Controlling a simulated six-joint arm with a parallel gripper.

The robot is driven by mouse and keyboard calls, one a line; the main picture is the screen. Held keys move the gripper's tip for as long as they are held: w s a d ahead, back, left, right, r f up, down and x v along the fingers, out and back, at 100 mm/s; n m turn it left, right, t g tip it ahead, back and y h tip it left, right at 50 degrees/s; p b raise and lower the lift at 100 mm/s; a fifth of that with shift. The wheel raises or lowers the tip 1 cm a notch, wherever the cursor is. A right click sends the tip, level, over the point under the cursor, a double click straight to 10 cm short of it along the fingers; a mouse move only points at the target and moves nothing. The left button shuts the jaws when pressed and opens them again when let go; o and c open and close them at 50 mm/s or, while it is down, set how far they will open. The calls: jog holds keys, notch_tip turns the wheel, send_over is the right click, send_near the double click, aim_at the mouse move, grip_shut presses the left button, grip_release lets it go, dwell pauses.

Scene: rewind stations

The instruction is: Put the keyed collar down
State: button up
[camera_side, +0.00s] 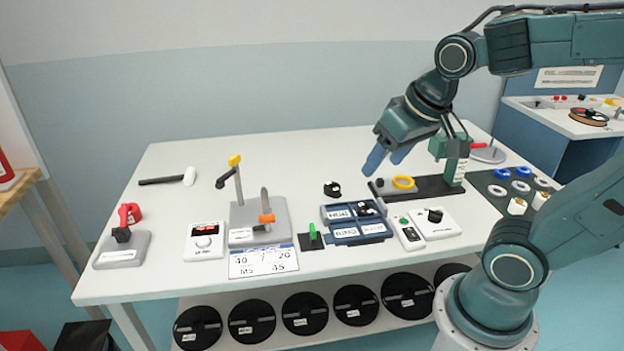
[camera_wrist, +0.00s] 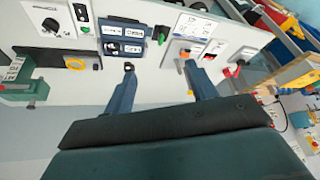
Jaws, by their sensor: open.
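A small black collar-like part (camera_side: 332,189) lies on the white table behind the blue tray (camera_side: 341,242). In the wrist view the black part (camera_wrist: 128,67) shows close to the tip of my left-hand finger. A second black part (camera_side: 363,208) sits in a back compartment of the tray; I cannot tell for certain which one is the keyed collar. My gripper (camera_side: 386,159) is open and empty, above the table and to the right of the loose part. In the wrist view the fingers of my gripper (camera_wrist: 160,72) are wide apart with nothing between them.
A dark fixture with a yellow ring (camera_side: 403,183) and a green column (camera_side: 456,160) stands right of the tray. A grey stand with an upright post (camera_side: 260,215) is to the left. The table's back middle is clear.

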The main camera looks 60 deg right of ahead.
jog(key=s+a+r+n+y, duration=0.1)
jog(key=s+a+n, duration=0.2)
jog(key=s, duration=0.2)
jog(key=shift+r+n+t, duration=0.15)
jog(key=shift+n+t, duration=0.15)
